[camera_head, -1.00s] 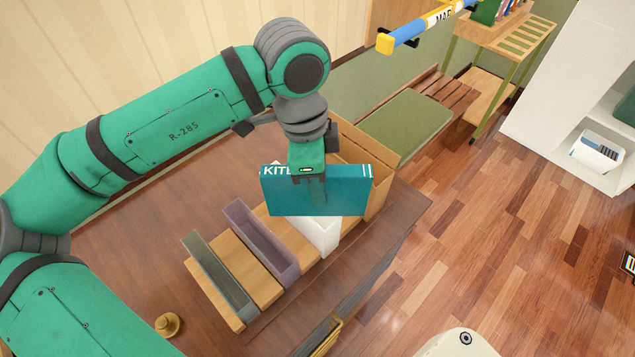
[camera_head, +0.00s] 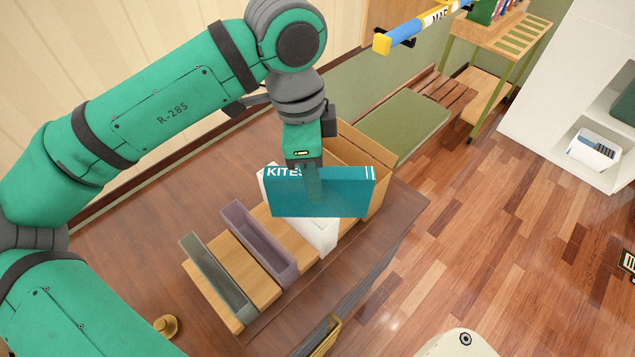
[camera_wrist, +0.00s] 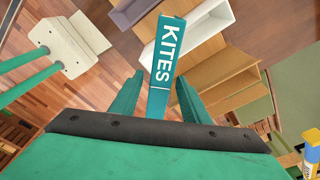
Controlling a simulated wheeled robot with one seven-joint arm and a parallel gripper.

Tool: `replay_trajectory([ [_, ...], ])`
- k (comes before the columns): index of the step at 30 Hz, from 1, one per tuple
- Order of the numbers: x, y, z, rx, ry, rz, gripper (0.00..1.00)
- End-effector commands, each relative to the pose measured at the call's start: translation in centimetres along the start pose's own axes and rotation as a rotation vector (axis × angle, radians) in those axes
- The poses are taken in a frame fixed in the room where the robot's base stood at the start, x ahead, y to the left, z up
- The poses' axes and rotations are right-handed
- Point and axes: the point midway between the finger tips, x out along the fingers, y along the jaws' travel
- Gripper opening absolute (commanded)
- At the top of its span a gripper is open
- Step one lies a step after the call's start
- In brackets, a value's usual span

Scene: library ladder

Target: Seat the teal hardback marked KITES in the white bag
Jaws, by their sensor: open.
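The teal hardback (camera_head: 348,198) marked KITES is upright, with its lettered spine up and its length across the picture in the head view. In the wrist view the book (camera_wrist: 165,60) stands between my two fingers, with a gap visible on each side. My gripper (camera_head: 313,187) is open around it. The white bag (camera_head: 324,238) is behind and below the book in the head view, partly hidden by it. In the wrist view the bag (camera_wrist: 208,28) lies just right of the book. I cannot tell whether the book touches the bag.
A purple bin (camera_head: 262,245) and a grey-green bin (camera_head: 219,275) stand left of the bag on a wooden board. A tan box (camera_head: 374,158) stands close behind on the right. A brass knob (camera_head: 166,326) is at front left. The brown tabletop at left is clear.

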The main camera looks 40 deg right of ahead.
Motion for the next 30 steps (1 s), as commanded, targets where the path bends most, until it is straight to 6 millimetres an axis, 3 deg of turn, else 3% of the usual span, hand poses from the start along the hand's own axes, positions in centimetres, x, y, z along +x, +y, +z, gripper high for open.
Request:
replay_trajectory([
  [6,-4.6,-0.1,-0.2,0.004,0.000,-0.001,0.42],
  [12,-7.5,-0.1,-0.2,0.005,0.000,0.000,0.42],
  [18,-8.6,0.0,-0.2,0.004,0.000,0.001,0.42],
  [30,-8.7,0.0,-0.2,0.005,0.000,0.001,0.42],
])
